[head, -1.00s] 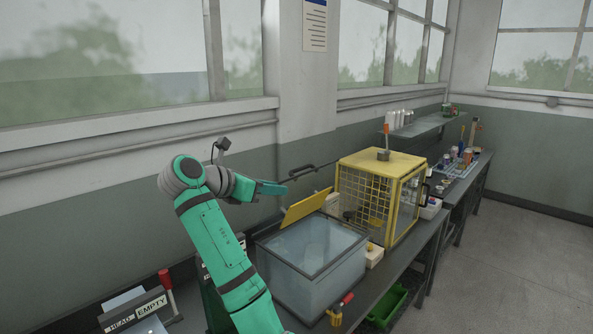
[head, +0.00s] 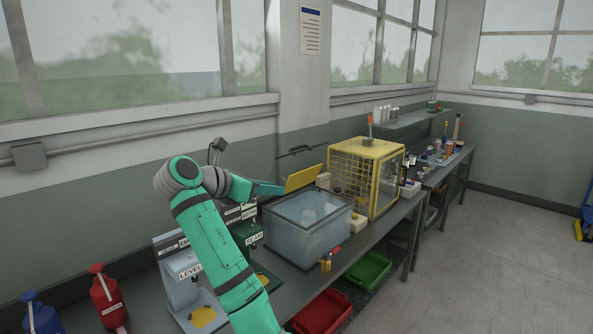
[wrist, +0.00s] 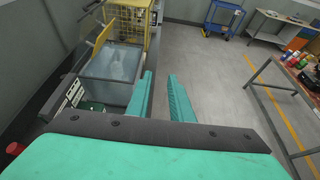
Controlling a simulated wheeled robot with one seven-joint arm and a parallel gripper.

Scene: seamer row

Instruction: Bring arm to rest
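My green arm reaches up from the bottom of the head view and bends at a grey joint. My gripper (head: 268,188) extends to the right from it, above the bench and near the clear-walled tank. In the wrist view my gripper (wrist: 163,98) shows two green fingers standing apart with grey floor visible between them. Nothing is held between the fingers. The fingers hang clear of the tank (wrist: 108,72), which lies to their left in that view.
The bench carries the tank (head: 308,250), a yellow mesh cage (head: 350,172) and labelled machines (head: 190,270). Red and green bins (head: 368,270) sit below. Red and blue bottles (head: 108,300) stand at lower left. A blue cart (wrist: 222,18) stands on open floor.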

